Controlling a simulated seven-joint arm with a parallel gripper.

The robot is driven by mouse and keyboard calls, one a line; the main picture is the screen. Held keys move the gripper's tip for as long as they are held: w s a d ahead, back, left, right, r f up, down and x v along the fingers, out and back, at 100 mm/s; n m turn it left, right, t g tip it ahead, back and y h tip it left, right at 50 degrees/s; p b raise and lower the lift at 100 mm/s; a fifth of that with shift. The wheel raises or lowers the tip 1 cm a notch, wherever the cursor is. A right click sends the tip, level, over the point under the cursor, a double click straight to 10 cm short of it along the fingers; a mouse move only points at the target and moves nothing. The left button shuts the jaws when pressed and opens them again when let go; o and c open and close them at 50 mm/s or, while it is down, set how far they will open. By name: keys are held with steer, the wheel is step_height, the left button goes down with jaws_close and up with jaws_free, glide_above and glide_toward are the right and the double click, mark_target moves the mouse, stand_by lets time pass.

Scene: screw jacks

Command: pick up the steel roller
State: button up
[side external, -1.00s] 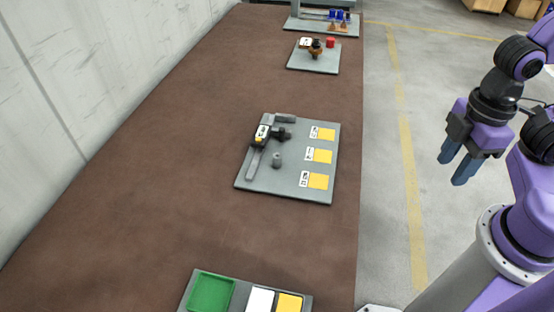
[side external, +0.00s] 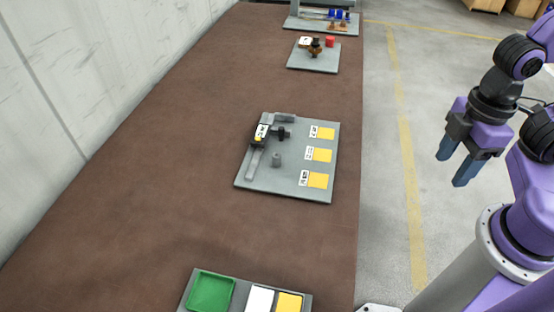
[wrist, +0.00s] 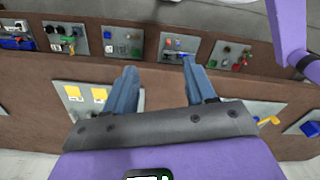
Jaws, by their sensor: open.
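A small grey upright cylinder (side external: 276,159), possibly the steel roller, stands on the grey middle board (side external: 250,184). It is just right of a long grey bar (side external: 256,163) and below a black clamp-like device (side external: 262,132). I cannot confirm which piece is the roller, as several parts are small. My gripper (side external: 457,162) hangs empty over the floor, right of the table and well away from the board. Its two blue fingers are apart, also in the wrist view (wrist: 160,88). No roller can be made out in the wrist view.
The middle board has yellow squares (side external: 319,155) with labels along its right side. A near board carries a green tray (side external: 210,293). Two far boards hold small parts, including a red piece (side external: 330,42) and blue pieces (side external: 336,15). Brown table is bare between boards; a wall stands left.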

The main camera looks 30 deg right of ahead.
steer(key=w+a+f+n+t+h, duration=0.3)
steer(key=w+a+n+h, duration=0.4)
steer(key=w+a, duration=0.95)
steer(key=w+a+f+n+t+h, duration=0.2)
steer(key=w+a+f+n, duration=0.15)
steer(key=a, duration=0.45)
steer(key=n+t+h, duration=0.2)
steer(key=t, duration=0.1)
glide_toward(276, 155)
steer(key=x, duration=0.8)
jaws_close()
